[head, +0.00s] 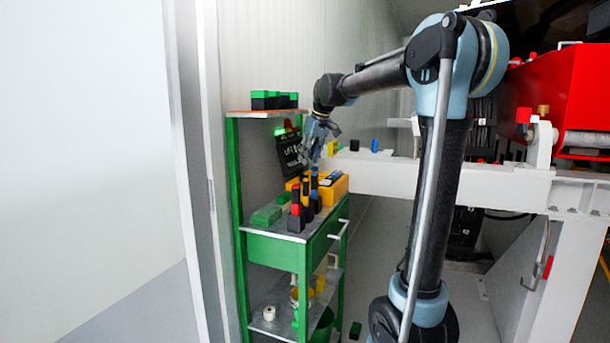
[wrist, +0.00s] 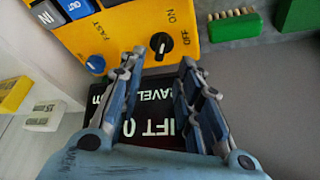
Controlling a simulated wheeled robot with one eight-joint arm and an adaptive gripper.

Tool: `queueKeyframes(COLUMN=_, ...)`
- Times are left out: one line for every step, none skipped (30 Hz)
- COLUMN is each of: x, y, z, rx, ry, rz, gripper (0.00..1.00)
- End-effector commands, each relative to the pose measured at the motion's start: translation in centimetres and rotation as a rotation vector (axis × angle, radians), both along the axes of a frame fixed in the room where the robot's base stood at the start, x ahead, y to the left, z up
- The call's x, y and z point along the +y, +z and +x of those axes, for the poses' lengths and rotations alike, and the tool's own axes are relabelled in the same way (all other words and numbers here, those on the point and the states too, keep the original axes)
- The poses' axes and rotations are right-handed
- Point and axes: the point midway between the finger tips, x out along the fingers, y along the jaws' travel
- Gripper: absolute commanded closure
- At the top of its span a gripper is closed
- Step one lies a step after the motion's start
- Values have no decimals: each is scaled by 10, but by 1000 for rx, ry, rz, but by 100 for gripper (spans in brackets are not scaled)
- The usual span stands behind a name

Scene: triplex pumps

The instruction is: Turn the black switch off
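A black rotary switch (wrist: 161,44) sits on a yellow control box (wrist: 130,26), with ON and OFF printed beside it. A small white mark shows on the knob; I cannot tell surely which label it points to. My gripper (wrist: 162,60) is open, its two fingers apart, with the switch just beyond and between the fingertips in the wrist view. I see no contact with it. In the head view my gripper (head: 318,150) is above the yellow box (head: 338,187) on the green shelf unit, and the switch is too small to make out.
A blue knob (wrist: 95,64) marked FAST is on the same box. A black panel with white lettering (wrist: 150,108) shows between my fingers. A green brush (wrist: 235,25) lies right of the box. Red and black tools (head: 296,212) stand on the green shelf unit (head: 275,248).

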Motion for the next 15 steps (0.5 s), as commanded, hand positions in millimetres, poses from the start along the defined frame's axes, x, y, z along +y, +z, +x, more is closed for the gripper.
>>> queueKeyframes(x=2, y=-3, z=1, rx=1, ry=2, rz=-1, gripper=68)
queueKeyframes(x=2, y=-5, z=2, rx=1, ry=2, rz=-1, gripper=68)
queueKeyframes(x=3, y=-9, z=3, rx=1, ry=2, rz=-1, gripper=68)
queueKeyframes(x=4, y=-12, z=4, rx=1, ry=2, rz=-1, gripper=68)
queueKeyframes(x=5, y=-16, z=5, rx=0, ry=2, rz=0, gripper=68)
queueKeyframes(x=6, y=-21, z=7, rx=0, ry=2, rz=0, gripper=68)
queueKeyframes(x=7, y=-26, z=9, rx=0, ry=2, rz=0, gripper=68)
queueKeyframes(x=8, y=-30, z=10, rx=0, ry=2, rz=0, gripper=68)
queueKeyframes(x=10, y=-35, z=12, rx=0, ry=1, rz=0, gripper=68)
queueKeyframes(x=11, y=-39, z=13, rx=0, ry=1, rz=0, gripper=68)
queueKeyframes(x=12, y=-43, z=14, rx=0, ry=1, rz=0, gripper=68)
queueKeyframes(x=13, y=-48, z=15, rx=0, ry=1, rz=0, gripper=68)
queueKeyframes(x=14, y=-51, z=16, rx=0, ry=1, rz=0, gripper=68)
queueKeyframes(x=15, y=-54, z=17, rx=0, ry=1, rz=0, gripper=68)
queueKeyframes(x=15, y=-57, z=19, rx=0, ry=1, rz=0, gripper=68)
